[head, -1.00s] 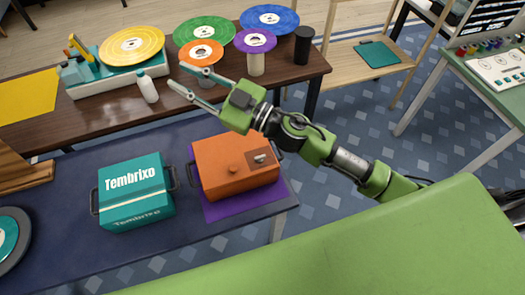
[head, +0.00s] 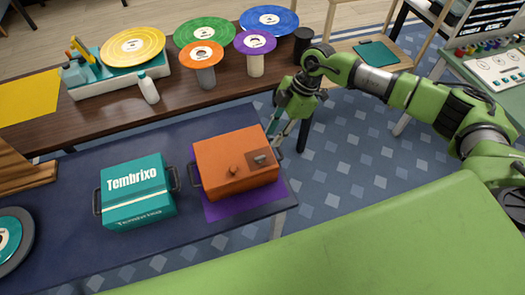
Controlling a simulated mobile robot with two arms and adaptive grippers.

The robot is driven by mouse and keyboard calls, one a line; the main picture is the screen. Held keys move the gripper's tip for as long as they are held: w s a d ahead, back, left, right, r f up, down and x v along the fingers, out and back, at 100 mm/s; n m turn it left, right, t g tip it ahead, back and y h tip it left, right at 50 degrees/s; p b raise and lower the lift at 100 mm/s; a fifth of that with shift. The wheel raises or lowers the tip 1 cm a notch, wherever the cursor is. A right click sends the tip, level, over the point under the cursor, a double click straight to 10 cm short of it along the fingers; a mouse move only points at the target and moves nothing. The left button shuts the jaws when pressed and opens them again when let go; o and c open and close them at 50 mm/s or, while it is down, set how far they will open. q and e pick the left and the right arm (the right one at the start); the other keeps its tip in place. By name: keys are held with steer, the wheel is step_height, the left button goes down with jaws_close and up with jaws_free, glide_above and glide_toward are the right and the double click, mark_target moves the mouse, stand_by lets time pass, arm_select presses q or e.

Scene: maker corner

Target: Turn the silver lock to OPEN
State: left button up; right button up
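The orange box (head: 228,178) stands on a purple mat on the dark blue table. A small silver lock plate (head: 262,157) with a dark piece on it sits at the right of the box's top face; its markings are too small to read. My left gripper is not in view.
A teal "Tembrixo" box (head: 137,210) with side handles stands left of the orange box. Behind, a brown table (head: 110,112) holds colored discs on stands, a white bottle (head: 148,89) and a teal machine. A green surface (head: 330,255) fills the front.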

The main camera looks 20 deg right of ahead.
mark_target(260, 157)
steer(key=p+x, duration=0.1)
steer(key=x, duration=0.9)
steer(key=shift+a+r+p, duration=0.1)
steer(key=shift+p, duration=0.2)
steer(key=shift+c, duration=0.3)
jaws_close()
